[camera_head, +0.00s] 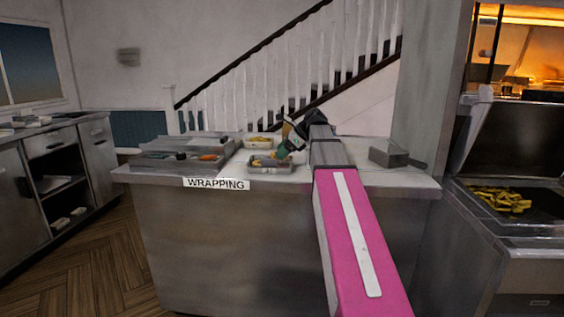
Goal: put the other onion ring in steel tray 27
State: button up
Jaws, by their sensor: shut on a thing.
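My gripper (284,150) is at the end of my arm, low over the wrapping counter, pointing down and left. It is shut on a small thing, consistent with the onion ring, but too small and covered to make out. It is at the right part of a small steel tray (256,171) that holds some yellow-brown food pieces. I cannot tell whether it touches the tray. A second small tray (247,147) with yellowish food stands behind it. No number is readable on either tray, so I cannot tell which is tray 27.
The counter (320,186) carries a WRAPPING label (216,184). Larger grey trays (160,162) with small items fill its left side. A grey box with a handle (388,156) stands at the right. A fryer station with yellow fries (501,199) is farther right.

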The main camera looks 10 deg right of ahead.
jog(key=shift+f, duration=1.9)
jog(key=shift+f, duration=0.1)
jog(key=o, duration=0.7)
jog(key=shift+o, duration=0.2)
jog(key=shift+r, duration=0.2)
jog(key=v, duration=1.2)
jog(key=shift+f, duration=0.1)
